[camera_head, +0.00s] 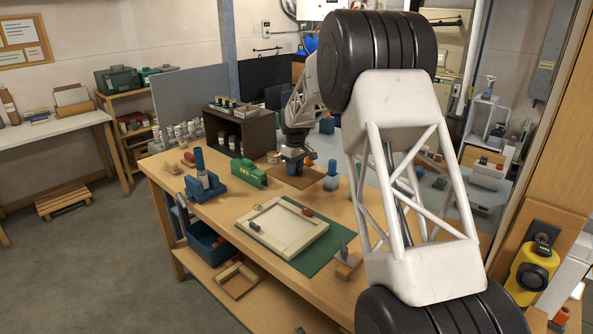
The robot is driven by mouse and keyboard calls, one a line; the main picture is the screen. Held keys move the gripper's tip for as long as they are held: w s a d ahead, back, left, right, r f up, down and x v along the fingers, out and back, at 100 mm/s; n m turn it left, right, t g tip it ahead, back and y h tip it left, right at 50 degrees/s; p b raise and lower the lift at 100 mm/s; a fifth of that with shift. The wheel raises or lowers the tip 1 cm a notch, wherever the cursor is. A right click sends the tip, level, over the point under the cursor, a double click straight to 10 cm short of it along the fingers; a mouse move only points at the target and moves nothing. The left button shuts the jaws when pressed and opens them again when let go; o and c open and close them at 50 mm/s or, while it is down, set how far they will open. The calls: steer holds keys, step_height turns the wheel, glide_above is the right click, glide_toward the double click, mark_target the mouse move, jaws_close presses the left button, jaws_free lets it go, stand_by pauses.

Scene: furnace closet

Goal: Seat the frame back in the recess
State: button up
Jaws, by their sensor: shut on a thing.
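A cream rectangular frame (262,213) lies flat on a green mat (318,258) on the workbench, with a pale panel inside its border. A small dark piece (254,226) sits at its left side and a small red piece (307,212) at its upper right. Whether it is seated in a recess, I cannot tell. My gripper (293,169) is behind the frame, pointing down over a flat brown board (316,180), and clear of the frame. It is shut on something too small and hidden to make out. A small orange thing (308,163) shows beside it.
A green box (248,173), a blue stand with an upright cylinder (203,180) and a blue-topped bottle (331,178) stand around the mat. A wooden block with a metal piece (347,262) is at the mat's right. A dark shelf box (240,135) is at the back. My arm hides the right side.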

steer(key=r, duration=0.2)
glide_above(282, 224)
steer(key=shift+s+f, duration=0.1)
steer(key=shift+f, duration=0.1)
stand_by(0.5)
steer(key=shift+f, duration=3.9)
steer(key=shift+f, duration=1.55)
steer(key=o, duration=1)
steer(key=shift+r, duration=4)
